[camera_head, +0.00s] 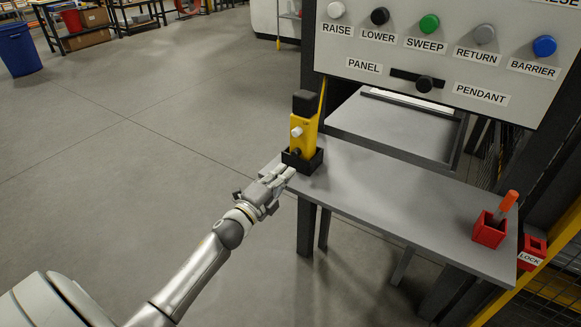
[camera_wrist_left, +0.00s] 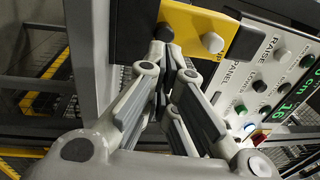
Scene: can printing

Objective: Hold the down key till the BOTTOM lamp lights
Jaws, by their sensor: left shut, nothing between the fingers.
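The yellow pendant (camera_head: 303,133) stands upright in a black holder (camera_head: 313,163) at the far left end of the grey bench. Its white key (camera_head: 296,132) sits above a dark key (camera_head: 295,152), partly visible near the holder's rim. My left gripper (camera_head: 289,172) is shut and empty, its fingertips at the pendant's lower front, close to the dark key. I cannot tell whether they touch or press it. No BOTTOM lamp is identifiable.
The grey bench (camera_head: 400,200) is mostly clear. A red holder (camera_head: 489,229) with an orange-handled item stands at its right end, near a red LOCK box (camera_head: 531,254). A button panel (camera_head: 440,60) with a PANEL/PENDANT selector (camera_head: 424,84) overhangs behind. Open floor lies left.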

